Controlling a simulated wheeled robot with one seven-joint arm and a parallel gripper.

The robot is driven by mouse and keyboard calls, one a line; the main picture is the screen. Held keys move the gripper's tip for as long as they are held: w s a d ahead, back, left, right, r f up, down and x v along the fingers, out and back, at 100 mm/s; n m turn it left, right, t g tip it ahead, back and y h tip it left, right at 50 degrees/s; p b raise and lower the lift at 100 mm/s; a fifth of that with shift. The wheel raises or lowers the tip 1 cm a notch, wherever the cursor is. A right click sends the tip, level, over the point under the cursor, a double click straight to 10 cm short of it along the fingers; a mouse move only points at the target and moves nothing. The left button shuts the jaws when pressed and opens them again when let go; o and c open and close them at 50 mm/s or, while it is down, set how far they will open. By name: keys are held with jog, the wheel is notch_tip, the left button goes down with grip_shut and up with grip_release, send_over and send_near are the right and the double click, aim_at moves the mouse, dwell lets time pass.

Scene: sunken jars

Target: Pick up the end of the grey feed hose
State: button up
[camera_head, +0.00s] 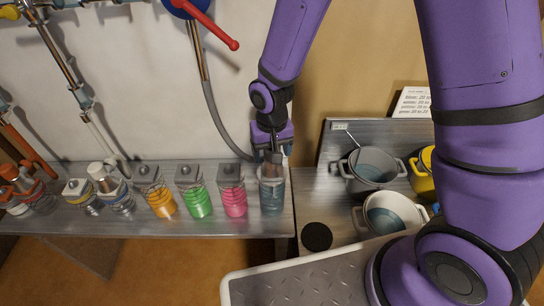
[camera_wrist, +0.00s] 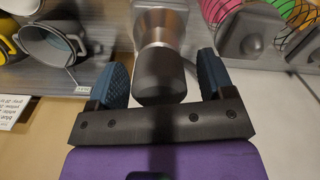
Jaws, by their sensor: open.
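The grey feed hose (camera_head: 213,108) hangs from a pipe on the wall and curves down to the right, passing behind my gripper (camera_head: 272,150). My gripper is just above a clear jar of blue-grey liquid (camera_head: 272,192). In the wrist view, a dark rounded end piece with a metal collar (camera_wrist: 163,28) stands between the two blue finger pads. I take it for the hose end, but its join to the hose is hidden. The jaws are open, with a finger on each side and a visible gap at both sides.
Jars with pink (camera_head: 233,202), green (camera_head: 195,203) and orange (camera_head: 160,203) contents stand in a row to the left on the shelf. A grey pot (camera_head: 347,186) and a white pot (camera_head: 358,222) stand to the right. A red valve handle (camera_head: 212,28) sticks out above.

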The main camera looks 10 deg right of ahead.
jog(key=c, duration=1.1)
jog(key=shift+r, duration=0.15)
